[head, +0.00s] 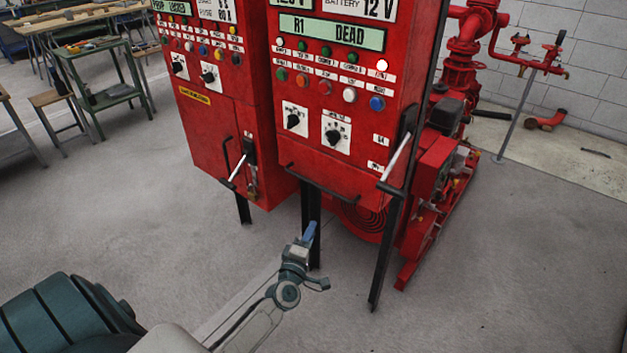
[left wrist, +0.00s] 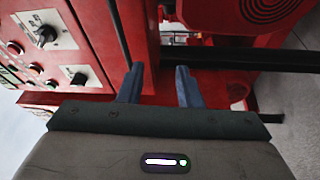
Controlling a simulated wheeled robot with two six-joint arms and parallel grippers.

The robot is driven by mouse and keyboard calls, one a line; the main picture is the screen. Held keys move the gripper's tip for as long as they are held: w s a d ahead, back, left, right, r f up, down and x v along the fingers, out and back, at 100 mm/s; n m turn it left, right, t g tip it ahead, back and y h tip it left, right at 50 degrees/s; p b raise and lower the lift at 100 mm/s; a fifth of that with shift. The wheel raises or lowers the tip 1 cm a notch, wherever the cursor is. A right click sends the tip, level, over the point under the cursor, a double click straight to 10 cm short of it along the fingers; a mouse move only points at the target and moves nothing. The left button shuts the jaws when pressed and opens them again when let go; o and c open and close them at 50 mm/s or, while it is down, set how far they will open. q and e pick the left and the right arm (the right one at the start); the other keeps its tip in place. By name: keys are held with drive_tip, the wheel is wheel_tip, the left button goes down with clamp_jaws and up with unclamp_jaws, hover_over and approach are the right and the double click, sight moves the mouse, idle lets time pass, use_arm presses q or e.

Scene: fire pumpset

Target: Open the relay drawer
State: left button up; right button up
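The right red control cabinet (head: 345,95) has a display reading "R1 DEAD". Across its bottom is a red drawer front (head: 325,172) with a long black bar handle (head: 320,184); it looks closed. My left gripper (head: 311,232) is in front of and below this handle, apart from it in the head view. In the left wrist view my left gripper (left wrist: 160,78) has its two blue fingers spread with nothing between them. A dark bar (left wrist: 119,32), apparently the handle, runs close to the fingertips there. My right gripper is not in view.
A second red cabinet (head: 212,95) stands at the left. A white-gripped lever (head: 397,160) is on the right cabinet's side, and another lever (head: 240,165) is on the left cabinet. Black legs (head: 386,255) and red pump parts stand nearby. The floor in front is clear.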

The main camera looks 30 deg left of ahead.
use_arm(q)
wheel_tip(320, 180, up, 6)
drive_tip(key=a+n+y, duration=0.2)
drive_tip(key=a+n, duration=0.1)
drive_tip(key=d+x, duration=0.1)
drive_tip(key=x, duration=0.9)
drive_tip(key=shift+w+t, duration=0.3)
drive_tip(key=shift+w, duration=0.25)
drive_tip(key=shift+a, duration=0.1)
clamp_jaws()
